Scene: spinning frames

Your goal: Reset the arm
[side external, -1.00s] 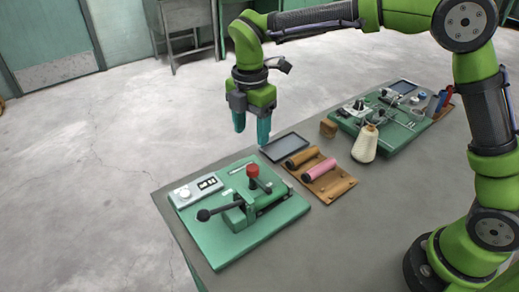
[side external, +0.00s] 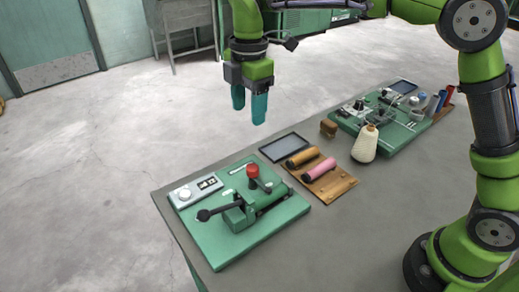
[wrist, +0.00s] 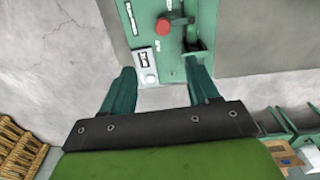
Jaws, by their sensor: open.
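My gripper (side external: 249,104) is open and empty. It hangs in the air above the far edge of the table, behind the green fixture and the dark tablet. Its two teal fingers point down and stand apart. In the wrist view my gripper (wrist: 160,95) also shows open, with nothing between the fingers. The arm reaches from its base at the right across the top of the picture.
A green fixture (side external: 215,236) with a black-knobbed lever and red knob is at the table's front left. A dark tablet (side external: 284,147), spools on a wooden board (side external: 340,185), a cream cone (side external: 365,147) and a second green fixture (side external: 400,132) stand farther right. Bare table (side external: 400,200) lies before them.

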